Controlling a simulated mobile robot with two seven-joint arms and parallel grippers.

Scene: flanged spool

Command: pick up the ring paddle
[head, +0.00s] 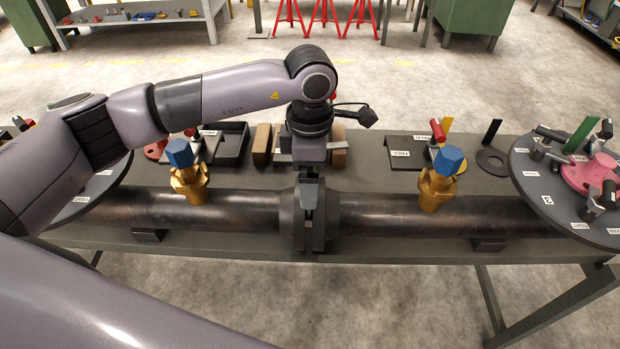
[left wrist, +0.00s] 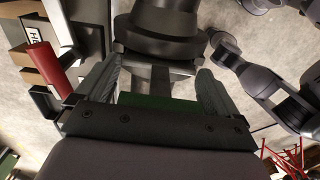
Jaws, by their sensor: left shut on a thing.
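My left gripper (head: 308,196) points down at the pipe flange (head: 290,218) in the middle of the bench. In the left wrist view its two fingers (left wrist: 158,88) close around a narrow grey piece, with a green patch (left wrist: 150,100) close to the palm. Most of the held thing is hidden by the gripper and the flange, so I cannot tell its full shape. A dark flat ring with an upright dark handle (head: 492,161) lies on the bench at right, apart from my gripper. My right gripper is not in view.
The dark pipe (head: 375,214) runs along the bench, with blue-capped brass valves (head: 188,172) (head: 437,180) on both sides of the flange. A round turntable (head: 545,196) with a pink part (head: 590,172) and clamps is at right. Trays and wooden blocks (head: 262,145) stand behind the pipe.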

